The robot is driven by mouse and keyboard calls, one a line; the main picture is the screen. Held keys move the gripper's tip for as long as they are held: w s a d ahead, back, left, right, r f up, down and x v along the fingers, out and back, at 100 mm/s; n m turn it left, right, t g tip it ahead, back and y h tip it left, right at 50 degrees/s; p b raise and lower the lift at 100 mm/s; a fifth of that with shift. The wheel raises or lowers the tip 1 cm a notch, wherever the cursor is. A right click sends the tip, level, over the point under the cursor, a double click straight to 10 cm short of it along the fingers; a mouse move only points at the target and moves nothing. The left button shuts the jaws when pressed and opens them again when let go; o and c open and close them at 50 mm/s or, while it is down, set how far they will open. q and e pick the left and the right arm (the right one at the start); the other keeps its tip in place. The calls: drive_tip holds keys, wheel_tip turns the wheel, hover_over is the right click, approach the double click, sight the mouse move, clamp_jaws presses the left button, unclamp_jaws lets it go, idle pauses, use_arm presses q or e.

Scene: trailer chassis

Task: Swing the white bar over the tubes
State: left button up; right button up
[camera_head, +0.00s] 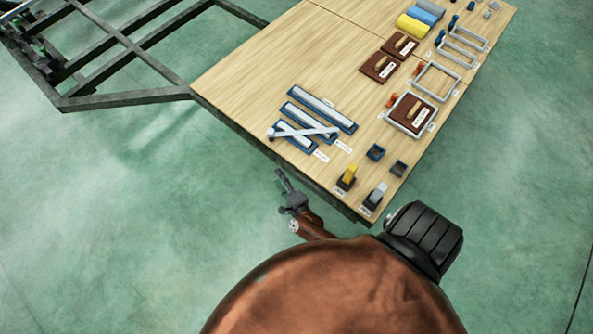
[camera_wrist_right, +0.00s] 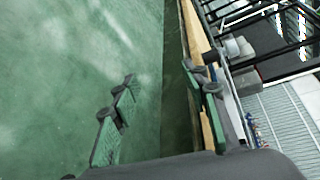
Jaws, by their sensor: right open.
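The white bar (camera_head: 318,131) lies slantwise across the lowest of the blue trays (camera_head: 314,151) on the wooden deck, with its knobbed end (camera_head: 271,133) at the left, by the deck's edge. Pale tubes (camera_head: 323,98) lie in the blue trays, side by side. My right gripper (camera_head: 284,182) is open and empty, off the deck's near edge and below the bar's knobbed end, touching nothing. In the right wrist view the gripper's fingers (camera_wrist_right: 165,92) stand wide apart over the floor and deck edge. My left gripper is out of view.
The wooden deck (camera_head: 250,85) is bare left of the trays. Yellow and grey blocks (camera_head: 348,175) stand near its front corner. Brown plates (camera_head: 380,66), grey frames and rolls lie farther back. Dark chassis beams (camera_head: 130,98) extend left. Green floor surrounds it.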

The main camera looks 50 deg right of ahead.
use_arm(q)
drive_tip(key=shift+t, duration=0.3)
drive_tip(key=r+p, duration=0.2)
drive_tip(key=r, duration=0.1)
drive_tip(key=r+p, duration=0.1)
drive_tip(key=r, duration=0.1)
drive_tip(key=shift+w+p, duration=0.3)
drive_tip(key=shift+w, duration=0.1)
use_arm(e)
drive_tip(key=s+a+f+n+g+y, duration=0.2)
drive_tip(key=s+f+n+g, duration=0.1)
drive_tip(key=s+f+n, duration=0.4)
drive_tip(key=s+n, duration=0.1)
drive_tip(key=s, duration=0.2)
drive_tip(key=shift+y, duration=0.4)
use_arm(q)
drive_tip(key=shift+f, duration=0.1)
use_arm(e)
drive_tip(key=shift+s+f, duration=0.1)
